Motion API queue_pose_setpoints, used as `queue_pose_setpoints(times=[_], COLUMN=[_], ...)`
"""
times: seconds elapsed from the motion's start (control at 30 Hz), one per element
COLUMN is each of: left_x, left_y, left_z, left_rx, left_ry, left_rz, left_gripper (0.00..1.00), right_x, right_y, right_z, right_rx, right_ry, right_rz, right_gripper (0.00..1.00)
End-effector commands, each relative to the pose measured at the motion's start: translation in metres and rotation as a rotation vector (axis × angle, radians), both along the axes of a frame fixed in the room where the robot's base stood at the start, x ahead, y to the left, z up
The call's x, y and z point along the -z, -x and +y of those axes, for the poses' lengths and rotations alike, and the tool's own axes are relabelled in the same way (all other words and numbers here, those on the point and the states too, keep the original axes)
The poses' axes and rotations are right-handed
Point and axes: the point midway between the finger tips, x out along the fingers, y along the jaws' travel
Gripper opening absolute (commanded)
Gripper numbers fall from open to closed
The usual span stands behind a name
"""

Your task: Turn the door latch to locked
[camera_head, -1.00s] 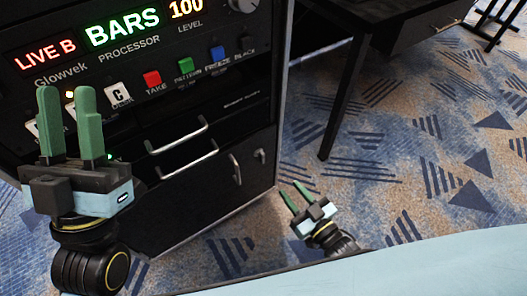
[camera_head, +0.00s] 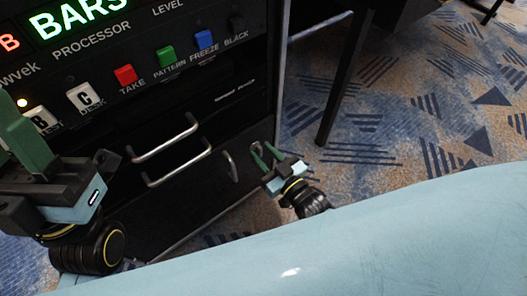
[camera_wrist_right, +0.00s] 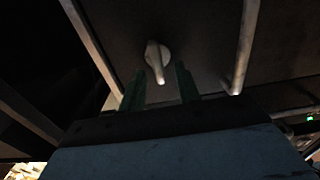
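The door latch (camera_wrist_right: 155,58), a round base with a short lever, shows in the right wrist view. Its lever hangs downward, tilted slightly to the right. My right gripper (camera_wrist_right: 159,82) is open and empty, with its two green fingers on either side of the lever's lower end. I cannot tell whether they touch it.
Drawer pulls (camera_head: 165,140) and a button panel (camera_head: 125,75) are above. A dark desk leg (camera_head: 345,80) stands to the right over patterned carpet.

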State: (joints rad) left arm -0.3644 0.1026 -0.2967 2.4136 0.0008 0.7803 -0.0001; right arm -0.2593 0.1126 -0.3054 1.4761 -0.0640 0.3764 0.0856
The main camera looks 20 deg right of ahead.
Motion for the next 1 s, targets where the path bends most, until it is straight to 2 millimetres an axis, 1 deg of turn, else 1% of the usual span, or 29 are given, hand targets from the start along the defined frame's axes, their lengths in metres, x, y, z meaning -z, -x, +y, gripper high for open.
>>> queue_pose_setpoints(times=[0.1,0.3,0.37,0.73,0.87,1.0], left_x=[0.0,0.0,0.0,-0.002,-0.002,-0.003], left_y=[0.0,0.0,0.0,-0.003,-0.011,-0.021], left_z=[0.0,0.0,0.0,-0.001,-0.002,-0.005], left_rx=[0.0,0.0,0.0,0.0,-0.002,-0.002], left_ry=[0.0,0.0,0.0,-0.005,-0.023,-0.044], left_rz=[0.0,0.001,0.001,0.016,0.078,0.149], left_gripper=[0.33,0.33,0.33,0.33,0.33,0.33], right_x=[0.0,0.0,0.0,-0.001,-0.001,-0.002], right_y=[0.0,0.0,0.0,0.0,0.0,0.001], right_z=[0.0,0.0,0.0,0.0,0.001,0.002], right_rx=[0.0,0.0,0.0,0.0,0.0,0.001], right_ry=[0.0,0.0,0.0,0.028,0.083,0.173], right_rz=[-0.001,-0.001,-0.001,-0.011,-0.03,-0.063], right_gripper=[0.33,0.07,0.0,0.0,0.0,0.0])
